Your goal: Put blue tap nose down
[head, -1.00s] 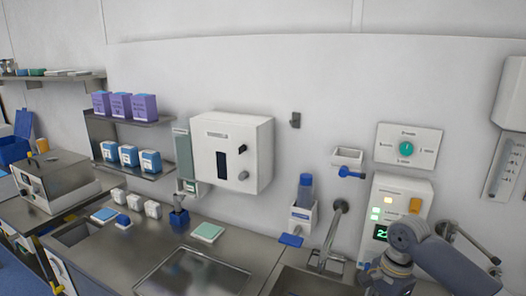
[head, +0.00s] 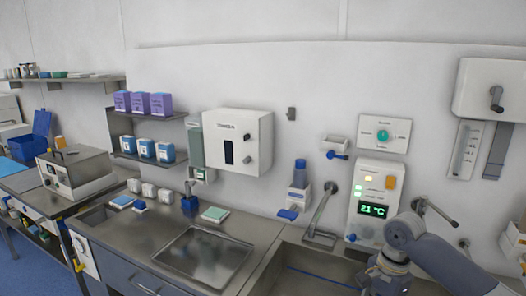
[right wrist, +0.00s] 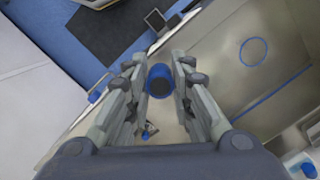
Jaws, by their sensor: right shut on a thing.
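My right gripper (right wrist: 159,70) is shut on a short blue cylinder with a dark round end, the blue tap nose (right wrist: 160,84), in the right wrist view. The piece sits between the two fingertips, with its dark end towards the camera. In the head view my right arm comes in at the lower right, over the sink. Its fingertips and the held piece are not visible there. My left gripper is not in view.
The steel sink (head: 300,262) has a blue line on its floor. A blue ring (right wrist: 253,51) is marked on the metal in the wrist view. A metal tap (head: 323,208) and a control box with a green display (head: 373,209) stand behind. The steel counter (head: 130,236) is at left.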

